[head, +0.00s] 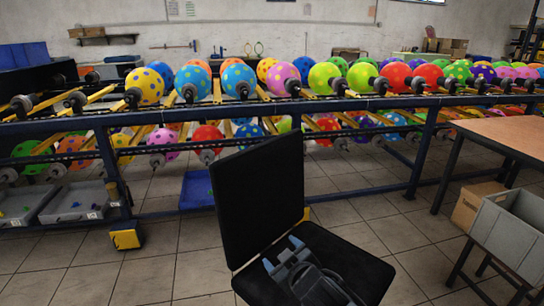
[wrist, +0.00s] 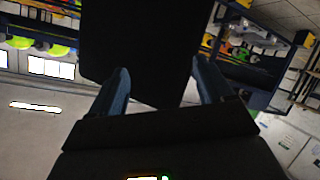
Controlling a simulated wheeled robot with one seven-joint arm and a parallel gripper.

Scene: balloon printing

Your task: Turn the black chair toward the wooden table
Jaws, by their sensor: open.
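The black chair (head: 257,195) stands at the front centre of the head view. Its flat backrest is upright on the left, and its seat (head: 358,262) extends to the right toward the viewer. The wooden table (head: 500,132) is at the right edge, apart from the chair. My gripper (head: 281,253) is open over the seat, just right of the backrest's lower part. In the wrist view, my gripper (wrist: 162,82) has its two blue-grey fingers spread, with a dark panel, seemingly the chair's backrest (wrist: 145,45), beyond and between them. I cannot tell if they touch it.
A blue metal rack (head: 330,105) with rows of dotted balloons runs behind the chair. A grey crate (head: 510,238) and a cardboard box (head: 478,205) are by the table. A blue bin (head: 196,190) lies under the rack. Tiled floor is clear left of the chair.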

